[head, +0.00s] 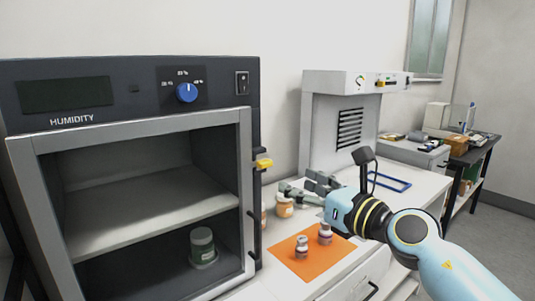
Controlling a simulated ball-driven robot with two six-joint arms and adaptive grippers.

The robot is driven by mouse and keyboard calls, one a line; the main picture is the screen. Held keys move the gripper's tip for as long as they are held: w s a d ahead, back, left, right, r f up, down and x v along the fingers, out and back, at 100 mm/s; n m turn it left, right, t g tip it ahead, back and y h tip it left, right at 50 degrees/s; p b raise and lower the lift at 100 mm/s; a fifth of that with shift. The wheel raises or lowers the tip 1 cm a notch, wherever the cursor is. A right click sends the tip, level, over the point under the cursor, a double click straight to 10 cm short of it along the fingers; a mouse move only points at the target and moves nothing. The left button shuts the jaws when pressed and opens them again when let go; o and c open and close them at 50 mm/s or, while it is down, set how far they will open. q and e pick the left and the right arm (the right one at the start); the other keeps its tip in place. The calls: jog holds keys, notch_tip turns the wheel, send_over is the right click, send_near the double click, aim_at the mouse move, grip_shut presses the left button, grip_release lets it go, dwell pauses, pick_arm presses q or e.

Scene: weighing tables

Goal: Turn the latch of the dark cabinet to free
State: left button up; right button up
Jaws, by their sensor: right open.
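The dark cabinet (130,125) fills the left of the head view, with a dark panel marked HUMIDITY and a grey-framed front. Its yellow latch (264,163) sits on the right side of the front, and its handle lies roughly level. My right gripper (291,187) is open, a little right of and below the latch, with its fingers pointing left toward the cabinet. It appears apart from the latch, and nothing shows between its fingers. My left gripper is not in view.
Two small vials (302,247) stand on an orange mat (318,266) below my right arm. An orange-brown jar (284,207) stands close to the gripper. A grey-white instrument (315,120) stands behind.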

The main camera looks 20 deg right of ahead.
aim_at(268, 164)
jog(key=shift+n, duration=0.4)
jog(key=x, duration=0.7)
jog(key=r+x, duration=0.1)
jog(key=x, duration=0.2)
jog(key=shift+w+a, duration=0.1)
jog(key=shift+w, duration=0.3)
jog(key=shift+c, duration=0.4)
jog(key=c, duration=1.1)
jog(key=shift+o, duration=0.2)
